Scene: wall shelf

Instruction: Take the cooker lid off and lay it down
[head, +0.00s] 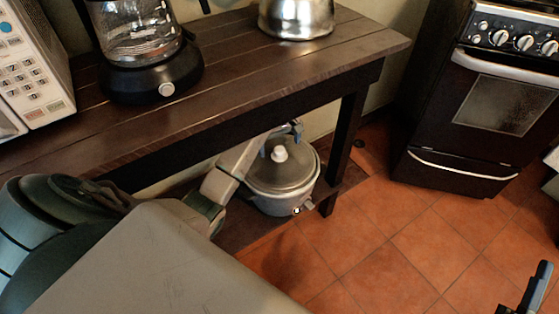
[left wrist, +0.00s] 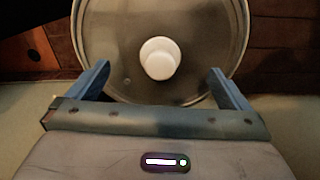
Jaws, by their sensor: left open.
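The cooker (head: 283,201) is a light grey pot on a low shelf under the dark wooden table. Its lid (head: 283,172) sits on top and has a white round knob (head: 279,154). My left gripper (head: 281,134) reaches under the table and is beside the knob. In the left wrist view the left gripper (left wrist: 159,82) is open, with its blue fingers spread on either side of the white knob (left wrist: 160,58), not touching it. The lid (left wrist: 110,45) fills the view behind the knob. My right gripper (head: 525,292) is at the lower right edge, partly cut off.
The table (head: 240,70) overhangs the cooker, and its leg (head: 344,140) stands just right of it. On top are a blender base (head: 150,75), a microwave (head: 35,75) and a metal pot (head: 297,18). A stove (head: 480,100) stands at the right. The tiled floor (head: 400,250) is clear.

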